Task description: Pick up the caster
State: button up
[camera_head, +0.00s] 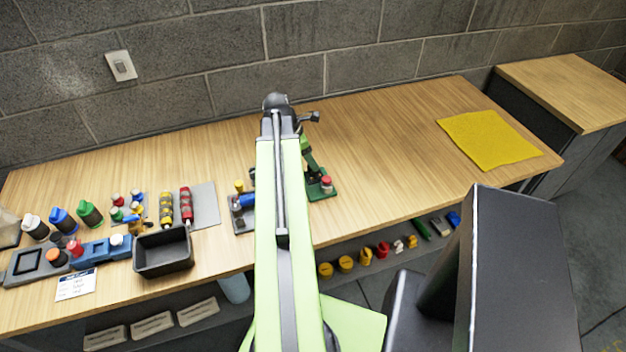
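I cannot single out the caster for sure. Small yellow and red pieces, one of them a red piece (383,249), stand in a row on the shelf under the table and may include it, but they are too small to tell. My green arm reaches up over the wooden table, and its dark end (278,103) is near the back wall. The fingers of my gripper cannot be made out, so I cannot see whether it is open or holds anything. The arm hides part of the table behind it.
The wooden table (390,140) is bare right of my arm, up to a yellow cloth (487,138). A green stand (318,180) is close beside the arm. A black bin (163,252) and several bottles and tools crowd the left. Blocks lie on the lower shelf.

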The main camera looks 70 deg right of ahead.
jog(key=b+x, duration=0.4)
jog(key=x, duration=0.1)
jog(key=shift+w+a, duration=0.15)
jog(key=shift+r, duration=0.1)
grip_shut()
